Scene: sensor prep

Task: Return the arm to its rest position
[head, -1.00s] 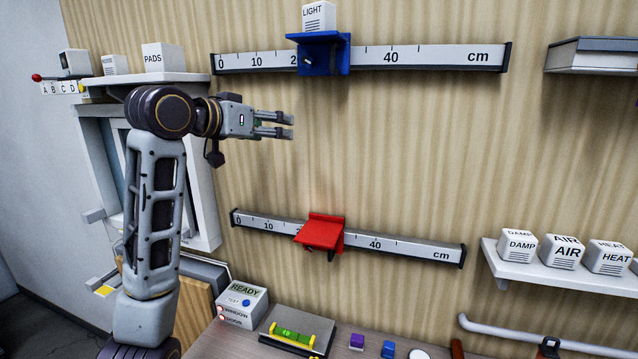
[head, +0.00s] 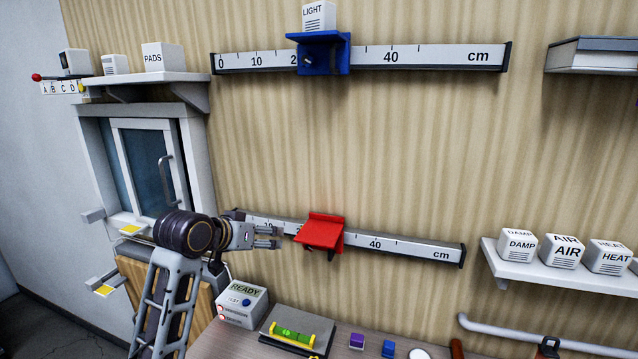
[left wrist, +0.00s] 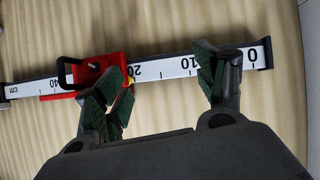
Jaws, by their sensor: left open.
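My left gripper (head: 268,237) is open and empty in the head view, in front of the left part of the lower ruler rail (head: 410,248). Its fingers point right, toward the red slider (head: 320,232) on that rail, and appear apart from it. In the left wrist view the open fingers (left wrist: 160,92) show in front of the rail (left wrist: 178,68), with the red slider (left wrist: 100,72) and its dark handle near one finger. Whether anything touches there I cannot tell. My right gripper is not in view.
The upper rail (head: 430,57) carries a blue slider (head: 322,54) with a LIGHT box (head: 318,16) on it. A window (head: 150,165) is behind my left arm. A READY box (head: 243,304) and a level (head: 293,335) stand on the table below. A shelf (head: 560,272) holds labelled cubes.

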